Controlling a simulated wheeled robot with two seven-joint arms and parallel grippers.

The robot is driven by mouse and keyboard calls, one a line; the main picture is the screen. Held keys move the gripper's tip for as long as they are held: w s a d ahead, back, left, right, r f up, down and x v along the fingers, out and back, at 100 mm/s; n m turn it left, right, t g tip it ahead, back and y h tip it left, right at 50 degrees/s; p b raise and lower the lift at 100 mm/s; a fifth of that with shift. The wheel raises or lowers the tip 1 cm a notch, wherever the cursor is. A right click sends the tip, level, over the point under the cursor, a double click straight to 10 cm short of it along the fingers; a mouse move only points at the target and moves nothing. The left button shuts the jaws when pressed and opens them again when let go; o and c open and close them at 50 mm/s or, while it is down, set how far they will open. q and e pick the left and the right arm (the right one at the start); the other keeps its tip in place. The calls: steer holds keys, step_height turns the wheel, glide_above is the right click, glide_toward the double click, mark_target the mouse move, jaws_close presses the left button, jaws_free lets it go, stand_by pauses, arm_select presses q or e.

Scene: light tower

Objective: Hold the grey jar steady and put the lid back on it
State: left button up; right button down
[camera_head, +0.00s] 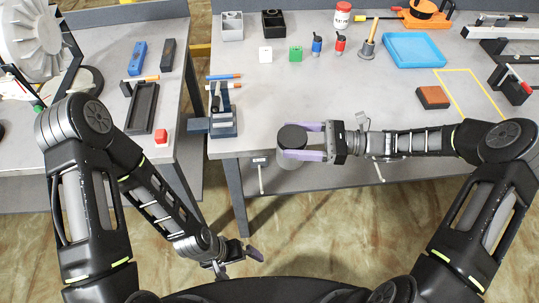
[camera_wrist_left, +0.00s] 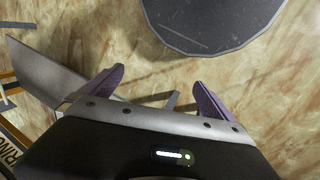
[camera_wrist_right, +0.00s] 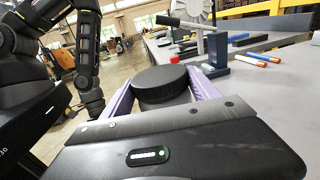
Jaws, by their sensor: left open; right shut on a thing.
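The grey jar (camera_head: 289,161) is upright in my right gripper (camera_head: 297,142), just in front of the workbench's front edge. The gripper's purple fingers are shut on its sides. A round black lid (camera_head: 292,136) is on top of the jar; it also shows with its ridged rim in the right wrist view (camera_wrist_right: 160,83). I cannot tell whether the lid is fully seated. My left gripper (camera_head: 240,262) is low over the floor, near my body and well apart from the jar. Its fingers are open and empty in the left wrist view (camera_wrist_left: 159,80).
The workbench (camera_head: 330,98) holds a blue tray (camera_head: 414,50), a brown block (camera_head: 433,97), small bottles, and a dark blue stand (camera_head: 222,122) at its left corner. A second table (camera_head: 185,85) stands at left. The bench middle is clear.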

steer(key=s+d+r+m+t+h, duration=0.1)
steer(key=s+d+m+t+h, duration=0.1)
steer(key=d+m+t, duration=0.4)
steer(key=d+t+h, duration=0.1)
steer(key=d+t, duration=0.1)
steer(key=d, duration=0.3)
steer(key=shift+d+t, duration=0.15)
steer(key=shift+t, duration=0.25)
steer(key=shift+s, duration=0.1)
